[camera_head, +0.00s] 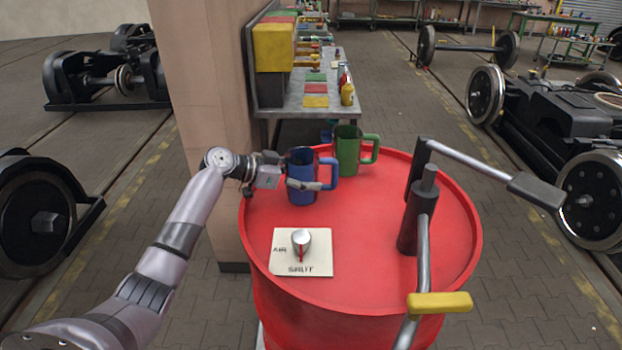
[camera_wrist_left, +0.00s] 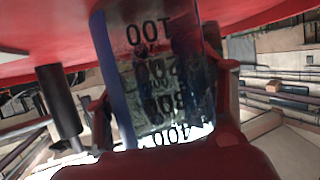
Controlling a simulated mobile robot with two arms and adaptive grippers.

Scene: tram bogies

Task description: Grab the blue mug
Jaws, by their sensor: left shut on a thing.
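The blue mug (camera_head: 301,167) is upright at the back left of the red drum's top (camera_head: 375,235), its handle to the right. My left gripper (camera_head: 300,184) comes in from the left and is shut around the mug's body, with one finger across its front. In the left wrist view the mug (camera_wrist_left: 155,65) fills the space between the fingers and shows dark number marks. Its base looks to be on or very near the drum top; I cannot tell whether they touch. My right gripper is not in view.
A green mug (camera_head: 348,150) stands close behind the blue mug, to its right. A plate with a small knob (camera_head: 301,240) lies at the drum's front left. A dark post with levers (camera_head: 410,225) rises at the right. A pillar (camera_head: 205,110) stands left of the drum.

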